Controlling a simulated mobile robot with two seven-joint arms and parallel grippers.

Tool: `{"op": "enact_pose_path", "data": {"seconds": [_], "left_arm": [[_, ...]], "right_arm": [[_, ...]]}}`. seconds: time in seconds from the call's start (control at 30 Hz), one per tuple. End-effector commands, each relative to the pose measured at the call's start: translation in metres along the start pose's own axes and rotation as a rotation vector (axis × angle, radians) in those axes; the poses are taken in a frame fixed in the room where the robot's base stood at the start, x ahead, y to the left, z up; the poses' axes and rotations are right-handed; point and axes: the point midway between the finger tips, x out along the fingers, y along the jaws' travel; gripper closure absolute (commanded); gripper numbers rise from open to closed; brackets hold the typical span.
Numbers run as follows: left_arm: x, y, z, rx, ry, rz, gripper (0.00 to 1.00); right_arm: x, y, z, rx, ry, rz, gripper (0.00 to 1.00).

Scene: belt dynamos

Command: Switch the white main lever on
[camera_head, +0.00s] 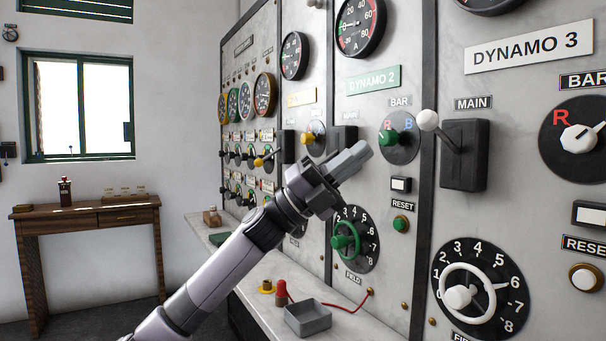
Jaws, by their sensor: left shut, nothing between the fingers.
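The white main lever (428,121) stands out from a dark switch box (464,155) under a MAIN label, on the DYNAMO 3 panel at the right. Its white ball knob is up and to the left of the box. My left gripper (358,157) is shut and empty. In the picture it is left of and a little below the knob, with a visible gap between them. My right gripper is not in view.
A white field handwheel (458,297) and a white bar knob (578,139) are on the DYNAMO 3 panel. A green handwheel (340,242) is below my gripper. A ledge holds a grey tray (308,318) and a red-topped item (281,292). A wooden table (90,215) stands at the far left.

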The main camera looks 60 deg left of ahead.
Motion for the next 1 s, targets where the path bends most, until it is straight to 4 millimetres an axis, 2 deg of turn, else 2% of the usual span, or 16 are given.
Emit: {"op": "enact_pose_path", "data": {"seconds": [0.1,0.5,0.7,1.0], "left_arm": [[-0.017,-0.004,0.0,0.0,0.0,0.003,1.0],[-0.052,-0.029,0.004,-0.001,0.0,0.0,1.0],[-0.061,-0.036,0.005,-0.001,0.0,0.0,1.0],[-0.062,-0.038,0.006,-0.001,0.0,0.0,1.0]], "right_arm": [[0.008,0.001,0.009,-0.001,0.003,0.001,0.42],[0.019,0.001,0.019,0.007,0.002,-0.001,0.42],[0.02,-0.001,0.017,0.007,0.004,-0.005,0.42],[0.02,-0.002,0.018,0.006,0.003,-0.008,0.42]]}}
